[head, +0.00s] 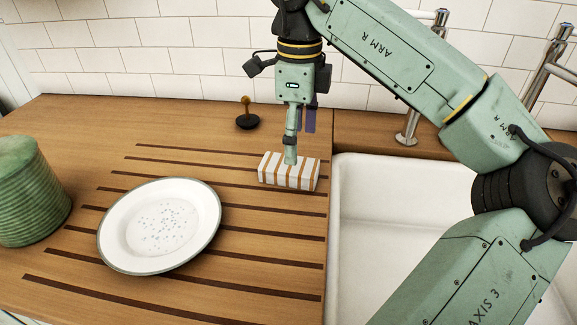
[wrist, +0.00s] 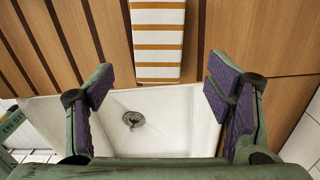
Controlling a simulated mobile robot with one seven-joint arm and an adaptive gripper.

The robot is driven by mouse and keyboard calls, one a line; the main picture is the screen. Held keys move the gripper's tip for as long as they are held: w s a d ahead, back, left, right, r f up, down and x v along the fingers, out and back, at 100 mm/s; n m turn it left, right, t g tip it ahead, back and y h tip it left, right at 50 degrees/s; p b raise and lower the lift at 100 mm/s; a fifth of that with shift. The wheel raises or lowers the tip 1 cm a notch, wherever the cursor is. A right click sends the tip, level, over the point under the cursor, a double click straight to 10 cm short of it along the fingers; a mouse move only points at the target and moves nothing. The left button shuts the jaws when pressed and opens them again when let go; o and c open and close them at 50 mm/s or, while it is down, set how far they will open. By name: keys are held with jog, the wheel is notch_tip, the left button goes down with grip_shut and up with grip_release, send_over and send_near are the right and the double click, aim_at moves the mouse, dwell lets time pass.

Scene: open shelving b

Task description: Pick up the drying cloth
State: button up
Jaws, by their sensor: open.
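The drying cloth (head: 272,170) is a folded white bundle with orange-brown stripes, lying on the grooved wooden drainboard (head: 75,135) beside the sink. My gripper (head: 291,158) points down over it in the head view, with one finger in front of part of the cloth. In the wrist view the cloth (wrist: 157,40) runs down from the top edge, centred between the spread fingers of my gripper (wrist: 160,88). The purple-padded fingers are apart and hold nothing. A gap shows on each side of the cloth there. Whether the fingertips are above it or level with it is unclear.
A white speckled plate (head: 165,225) lies left of the cloth. A green ribbed pot (head: 28,190) stands at the far left. A small black item with a wooden knob (head: 246,120) is behind. The white sink (head: 385,205) is to the right, with taps (head: 408,125) behind it.

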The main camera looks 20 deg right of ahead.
aim_at(289, 170)
jog(key=f, duration=0.2)
jog(key=f+p, duration=0.1)
jog(key=f, duration=0.3)
jog(key=shift+a+f+p, duration=0.25)
jog(key=shift+a+p, duration=0.05)
jog(key=shift+c, duration=0.2)
jog(key=c, duration=1.2)
